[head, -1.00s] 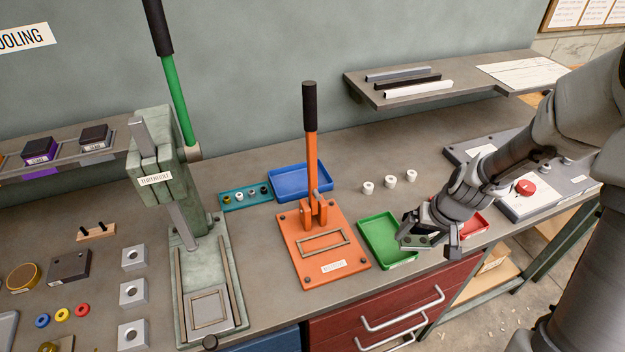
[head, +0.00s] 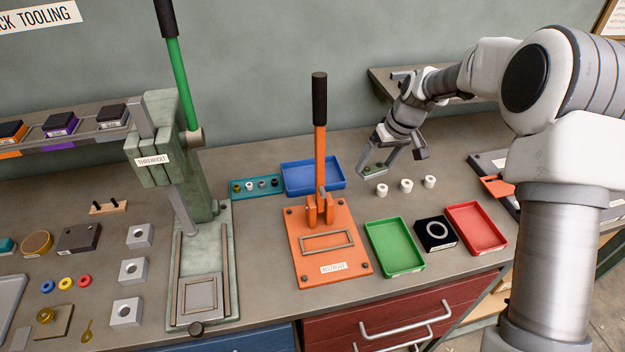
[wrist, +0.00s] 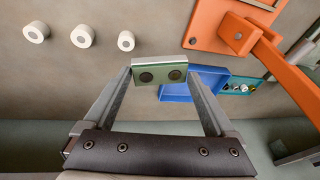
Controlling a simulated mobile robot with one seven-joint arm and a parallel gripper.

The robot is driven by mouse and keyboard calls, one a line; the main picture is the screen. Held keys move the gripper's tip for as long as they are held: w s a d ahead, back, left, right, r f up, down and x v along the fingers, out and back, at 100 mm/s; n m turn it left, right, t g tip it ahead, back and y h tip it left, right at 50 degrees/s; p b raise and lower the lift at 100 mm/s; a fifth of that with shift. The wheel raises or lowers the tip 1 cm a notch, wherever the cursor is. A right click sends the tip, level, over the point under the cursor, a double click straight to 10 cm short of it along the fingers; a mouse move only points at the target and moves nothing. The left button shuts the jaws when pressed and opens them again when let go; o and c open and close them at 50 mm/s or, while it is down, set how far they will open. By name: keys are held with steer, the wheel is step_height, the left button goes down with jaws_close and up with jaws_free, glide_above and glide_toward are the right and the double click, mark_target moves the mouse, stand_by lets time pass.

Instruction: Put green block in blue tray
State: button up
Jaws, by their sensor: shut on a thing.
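My gripper (head: 385,160) is shut on the green block (head: 374,171), a flat pale-green piece with two dark round spots on its face. In the wrist view the green block (wrist: 160,70) sits between the fingertips and overlaps part of the blue tray (wrist: 206,76). In the head view the blue tray (head: 313,176) lies empty at the back of the bench, left of my gripper. The block is to the right of the tray, apparently held above the bench; its exact height is hard to tell.
The orange press (head: 318,240) with its upright lever stands left of the gripper, in front of the blue tray. A teal rack (head: 257,187) adjoins the tray. White rings (head: 406,186) lie close to the gripper. Green (head: 396,246) and red (head: 476,228) trays lie nearer.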

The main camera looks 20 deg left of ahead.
steer(key=w+a+r+n, duration=0.1)
steer(key=a+n, duration=0.1)
steer(key=a, duration=0.4)
steer(key=p, duration=0.2)
glide_above(311, 177)
steer(key=d, duration=0.1)
step_height(311, 177, down, 7)
steer(key=shift+s+r, duration=0.1)
steer(key=shift+r, duration=0.1)
steer(key=shift+f, duration=2.1)
steer(key=o, duration=1.3)
steer(key=v, duration=1.2)
steer(key=shift+r+b, duration=0.15)
steer(key=shift+b, duration=0.15)
